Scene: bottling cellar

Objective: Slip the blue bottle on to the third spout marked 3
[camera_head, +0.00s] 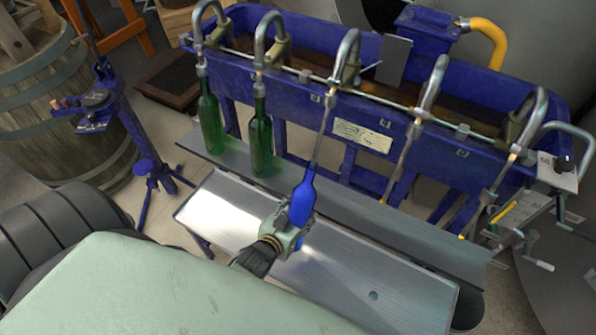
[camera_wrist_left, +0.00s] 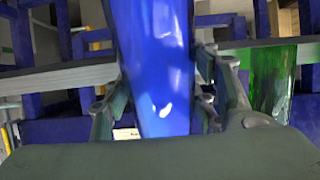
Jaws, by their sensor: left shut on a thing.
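The blue bottle (camera_head: 302,198) is held in front of the filler, its neck leaning slightly right at the top. It fills the middle of the left wrist view (camera_wrist_left: 155,60). My left gripper (camera_head: 292,224) is shut around its lower body, with fingers (camera_wrist_left: 165,105) on both sides. The third spout (camera_head: 326,120), counted from the left, is a thin metal tube running down to the bottle's neck. The neck and the spout's lower end line up in the head view; I cannot tell whether the tip is inside the mouth. The spout markings are unreadable. My right gripper is not in view.
Green bottles (camera_head: 210,122) (camera_head: 260,140) hang at the first and second spouts; the fourth (camera_head: 405,150) and fifth spouts (camera_head: 505,175) have no bottles. A metal shelf (camera_head: 400,238) and slanted tray (camera_head: 385,285) lie below. A blue stand (camera_head: 125,125) and barrel (camera_head: 50,110) are left.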

